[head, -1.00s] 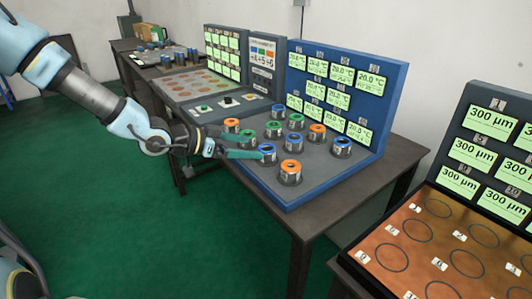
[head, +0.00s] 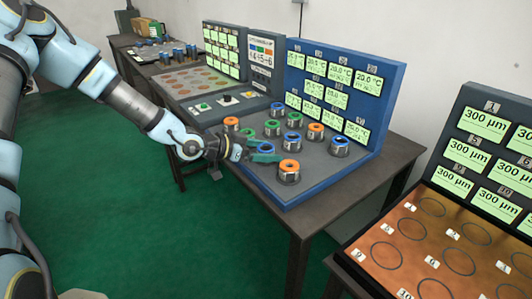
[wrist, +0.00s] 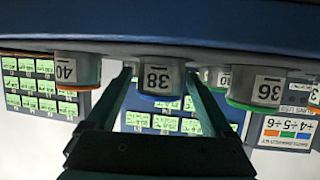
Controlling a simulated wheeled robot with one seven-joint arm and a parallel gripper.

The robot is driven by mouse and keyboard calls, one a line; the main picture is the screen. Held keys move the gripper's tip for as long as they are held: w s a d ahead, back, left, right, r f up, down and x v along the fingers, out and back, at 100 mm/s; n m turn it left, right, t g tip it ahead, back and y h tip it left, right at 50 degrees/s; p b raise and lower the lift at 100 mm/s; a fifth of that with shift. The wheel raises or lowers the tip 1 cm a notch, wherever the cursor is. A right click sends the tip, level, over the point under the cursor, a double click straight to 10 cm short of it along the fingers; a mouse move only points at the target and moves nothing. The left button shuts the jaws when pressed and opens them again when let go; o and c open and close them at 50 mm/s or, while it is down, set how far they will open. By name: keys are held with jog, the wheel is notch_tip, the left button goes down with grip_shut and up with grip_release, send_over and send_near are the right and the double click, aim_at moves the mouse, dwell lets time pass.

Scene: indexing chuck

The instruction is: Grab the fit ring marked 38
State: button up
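The fit ring marked 38 (wrist: 158,80) is a metal ring with a blue band. The wrist view shows it upside down in the middle. My gripper (wrist: 160,76) is open, with one green finger on each side of the 38 ring and visible gaps between. In the head view my gripper (head: 262,156) reaches in level from the left at the ring.
The orange-banded ring marked 40 (wrist: 77,70) and the green-banded ring marked 36 (wrist: 262,88) flank it closely. Several more rings stand behind on the plate. A blue display panel (head: 340,90) rises at the back. The green floor in front is clear.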

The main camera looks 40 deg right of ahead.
grip_shut()
dwell(0.5)
jog(key=shift+r, duration=0.15)
